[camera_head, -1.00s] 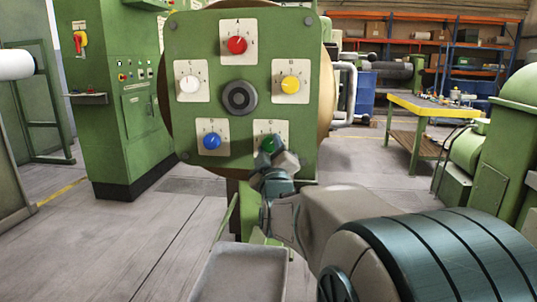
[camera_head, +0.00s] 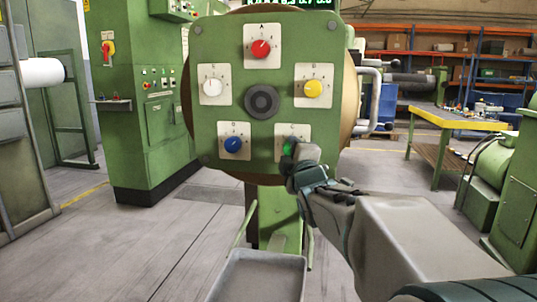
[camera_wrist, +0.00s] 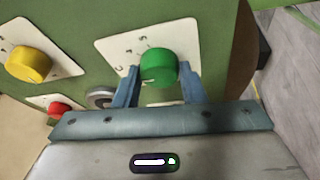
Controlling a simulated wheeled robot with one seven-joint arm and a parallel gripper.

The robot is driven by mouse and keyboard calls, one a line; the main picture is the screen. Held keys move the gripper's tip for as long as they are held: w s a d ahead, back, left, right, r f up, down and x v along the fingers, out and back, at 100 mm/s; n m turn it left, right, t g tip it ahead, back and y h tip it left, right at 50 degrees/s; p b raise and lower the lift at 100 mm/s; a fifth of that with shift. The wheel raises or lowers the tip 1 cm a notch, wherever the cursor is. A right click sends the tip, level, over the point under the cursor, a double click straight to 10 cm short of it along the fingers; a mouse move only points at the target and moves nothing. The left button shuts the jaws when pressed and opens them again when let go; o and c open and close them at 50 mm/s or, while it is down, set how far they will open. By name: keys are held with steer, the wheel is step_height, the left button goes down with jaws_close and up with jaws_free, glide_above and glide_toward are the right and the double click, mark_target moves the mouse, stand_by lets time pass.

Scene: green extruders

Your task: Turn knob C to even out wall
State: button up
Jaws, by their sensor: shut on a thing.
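My gripper (camera_wrist: 160,82) is shut on the green knob, one blue-grey finger on each side. In the head view my gripper (camera_head: 291,163) reaches the panel from the lower right and hides part of this knob (camera_head: 289,147) and its plate.
Other knobs are red (camera_head: 261,48), yellow (camera_head: 313,88), white (camera_head: 212,86) and blue (camera_head: 233,144). A green-digit display (camera_head: 290,3) is cut off above. A metal tray (camera_head: 258,275) stands below. A green cabinet (camera_head: 150,110) is left, a yellow-edged table (camera_head: 445,115) right.

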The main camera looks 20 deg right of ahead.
stand_by(0.4)
steer(key=o, duration=1)
steer(key=shift+a, duration=0.1)
